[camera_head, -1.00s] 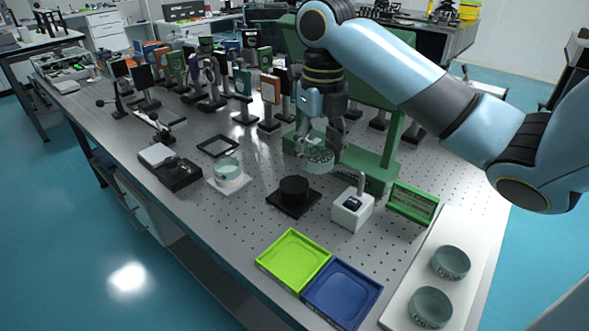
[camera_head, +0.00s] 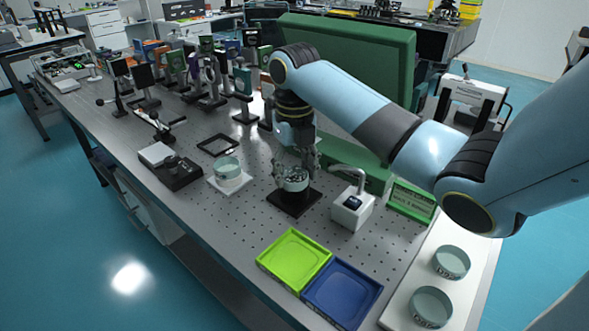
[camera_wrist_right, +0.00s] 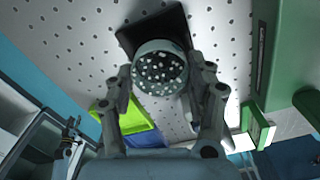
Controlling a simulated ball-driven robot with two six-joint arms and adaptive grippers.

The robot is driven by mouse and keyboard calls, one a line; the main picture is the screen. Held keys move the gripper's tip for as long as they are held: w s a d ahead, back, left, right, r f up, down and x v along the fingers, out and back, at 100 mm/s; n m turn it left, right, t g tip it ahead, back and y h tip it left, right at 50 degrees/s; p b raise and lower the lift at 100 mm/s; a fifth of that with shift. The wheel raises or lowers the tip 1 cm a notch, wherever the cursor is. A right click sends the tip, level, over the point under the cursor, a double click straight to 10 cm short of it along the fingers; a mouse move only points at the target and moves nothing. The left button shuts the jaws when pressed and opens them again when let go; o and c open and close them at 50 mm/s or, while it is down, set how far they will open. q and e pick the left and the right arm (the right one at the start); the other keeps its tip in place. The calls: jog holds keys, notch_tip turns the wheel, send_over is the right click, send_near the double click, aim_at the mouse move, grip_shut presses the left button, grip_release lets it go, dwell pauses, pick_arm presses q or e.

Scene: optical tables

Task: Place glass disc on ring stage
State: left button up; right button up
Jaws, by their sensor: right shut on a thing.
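The glass disc (camera_head: 295,184) is a clear round dish-like piece with pale speckles. My right gripper (camera_head: 295,177) is shut on it, one finger on each side. In the right wrist view the disc (camera_wrist_right: 160,73) sits between the fingers of the right gripper (camera_wrist_right: 160,90). The black ring stage, on a square base (camera_head: 294,205), lies directly below the disc in the head view. Its round top is hidden by the disc and gripper. I cannot tell whether disc and stage touch. The base (camera_wrist_right: 150,28) shows behind the disc in the wrist view. My left gripper is out of view.
A white block (camera_head: 351,208) with a bent metal arm stands right of the stage. A green tray (camera_head: 266,263) and blue tray (camera_head: 376,296) lie in front. Two glass dishes (camera_head: 452,262) sit on a white board. Another dish (camera_head: 227,168) stands left. Optics crowd the back.

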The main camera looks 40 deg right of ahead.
aim_at(294, 174)
jog(key=o, duration=1.3)
jog(key=shift+c, duration=0.2)
notch_tip(294, 174, up, 8)
jog(key=shift+f, duration=0.1)
notch_tip(294, 174, up, 4)
jog(key=p, duration=0.4)
jog(key=shift+r+p, duration=0.2)
jog(key=shift+p, duration=0.2)
jog(key=shift+s+f, duration=0.1)
